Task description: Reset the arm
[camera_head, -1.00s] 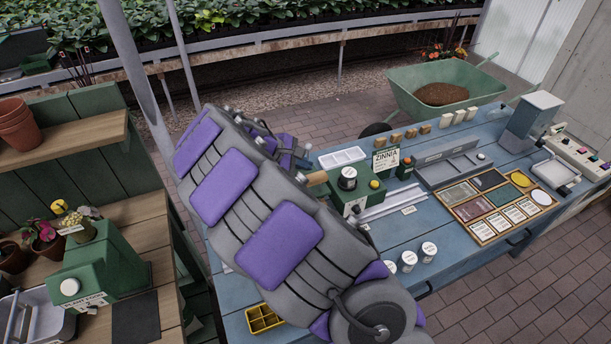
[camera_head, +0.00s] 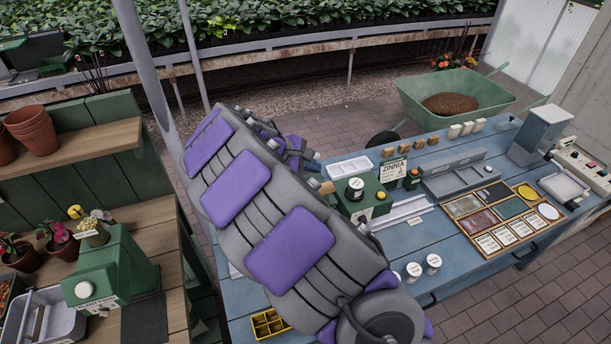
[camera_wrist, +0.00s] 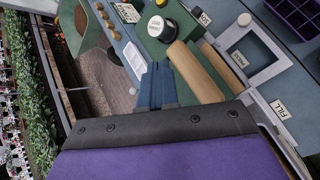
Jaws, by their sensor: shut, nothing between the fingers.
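My arm, grey with purple pads, is folded across the left part of the blue bench (camera_head: 405,262) in the head view. My gripper (camera_wrist: 157,70) shows in the wrist view as dark blue fingers shut together, with nothing between them. It appears over the green seed device (camera_wrist: 145,22) with a black-and-white knob, beside a wooden cylindrical handle (camera_wrist: 196,72). Whether it touches either cannot be told. In the head view the fingertips are mostly hidden behind my arm.
A ZINNIA sign (camera_head: 393,171), a white tray (camera_head: 350,168) and a wooden-framed card tray (camera_head: 497,245) are on the bench. White-lidded jars (camera_head: 433,263) and a yellow compartment tray (camera_head: 268,323) lie close to my arm. A green wheelbarrow (camera_head: 410,92) stands behind. Wooden shelves (camera_head: 150,218) are at left.

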